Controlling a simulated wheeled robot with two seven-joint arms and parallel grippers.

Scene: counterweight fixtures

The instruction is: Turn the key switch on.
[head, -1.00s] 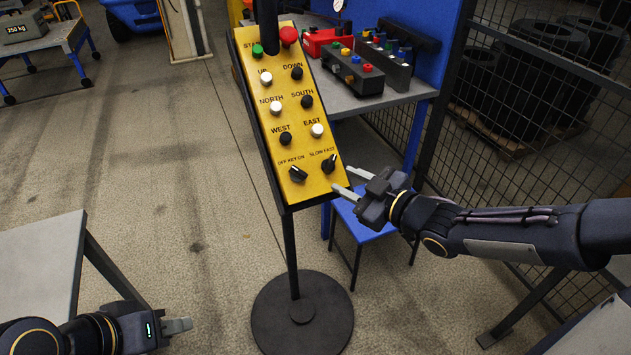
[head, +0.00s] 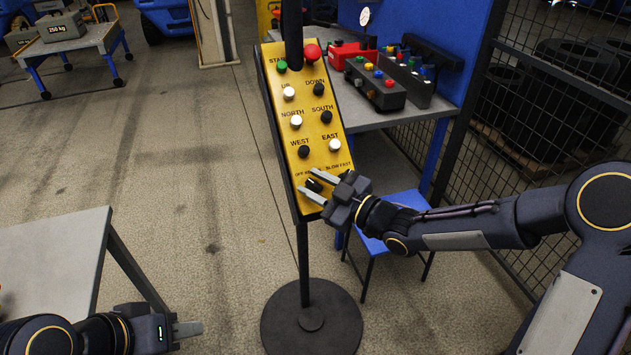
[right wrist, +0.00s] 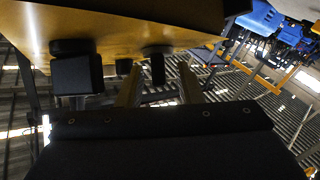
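The key switch (head: 313,185), a black knob under the "OFF KEY ON" label, is at the lower left of the yellow control panel (head: 279,122). My right gripper (head: 311,181) is open in front of the panel's lower end, one finger on each side of the knob in the head view. In the right wrist view a black knob (right wrist: 157,65) shows between the two fingers (right wrist: 159,86). I cannot tell whether the fingers touch it. The slow/fast knob is mostly hidden by my right gripper. My left gripper (head: 187,329) is low at the left, its finger gap not visible.
The panel stands on a post with a round black base (head: 312,318). Behind it a grey bench (head: 425,108) holds several button boxes. A blue stool (head: 398,212) is behind my right gripper. A grey table (head: 50,250) stands at the left, and a mesh fence (head: 545,90) at the right.

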